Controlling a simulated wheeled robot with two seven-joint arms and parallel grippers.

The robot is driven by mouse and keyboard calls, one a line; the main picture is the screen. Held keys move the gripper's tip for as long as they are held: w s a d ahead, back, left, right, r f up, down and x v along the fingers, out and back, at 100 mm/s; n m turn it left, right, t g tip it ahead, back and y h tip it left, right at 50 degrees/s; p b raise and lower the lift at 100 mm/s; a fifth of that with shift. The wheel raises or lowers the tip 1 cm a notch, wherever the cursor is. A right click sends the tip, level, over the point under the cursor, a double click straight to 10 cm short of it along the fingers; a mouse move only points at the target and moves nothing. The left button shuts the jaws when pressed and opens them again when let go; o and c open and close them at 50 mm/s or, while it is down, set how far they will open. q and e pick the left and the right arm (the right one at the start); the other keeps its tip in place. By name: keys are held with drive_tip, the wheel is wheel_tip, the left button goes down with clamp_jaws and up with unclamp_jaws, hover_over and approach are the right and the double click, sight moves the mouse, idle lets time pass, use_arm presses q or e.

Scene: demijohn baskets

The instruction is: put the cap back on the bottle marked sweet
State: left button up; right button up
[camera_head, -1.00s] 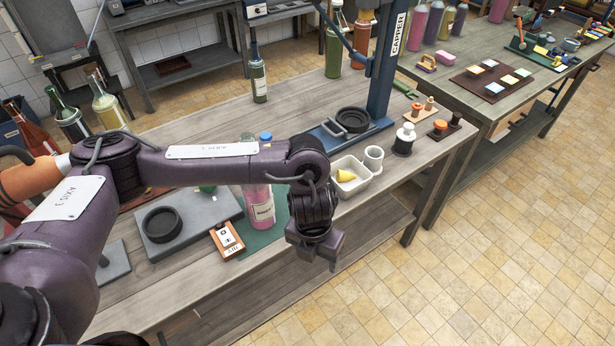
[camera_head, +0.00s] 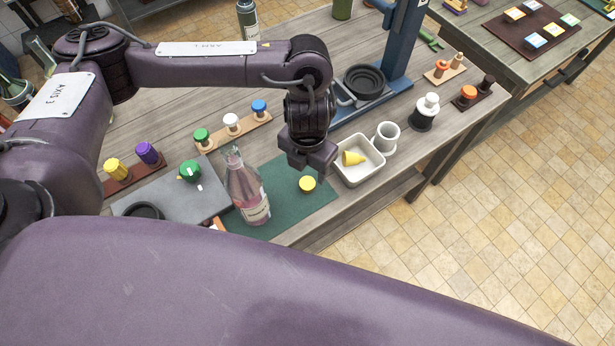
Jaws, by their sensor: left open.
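A clear bottle (camera_head: 245,190) with pink liquid stands upright on a green mat (camera_head: 285,215). Its neck looks uncapped, and its label is too small to read surely. A yellow cap (camera_head: 307,184) lies on the mat to the right of the bottle. My left gripper (camera_head: 311,167) points down just above and behind the cap in the picture, open and empty; I cannot tell the exact height gap. My right gripper is out of view.
A white tray (camera_head: 372,172) holding a yellow piece stands right of the gripper. A rack (camera_head: 237,133) holds green, white and blue caps. A brown rack (camera_head: 122,183) holds yellow and purple caps. A blue capper (camera_head: 390,60) stands behind. My purple arm covers the foreground.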

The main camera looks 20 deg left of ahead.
sight(307, 183)
use_arm(q)
drive_tip(key=shift+s+f, duration=0.1)
drive_tip(key=shift+s, duration=0.05)
drive_tip(key=shift+w+f, duration=0.15)
drive_tip(key=shift+f, duration=0.4)
drive_tip(key=shift+w+f, duration=0.15)
drive_tip(key=shift+f, duration=0.35)
drive_tip(key=shift+w+a+f, duration=0.1)
drive_tip(key=shift+w+f, duration=0.05)
drive_tip(key=shift+f, duration=0.4)
wheel_tip(307, 183, down, 4)
drive_tip(key=shift+r, duration=0.1)
drive_tip(key=shift+f, duration=0.4)
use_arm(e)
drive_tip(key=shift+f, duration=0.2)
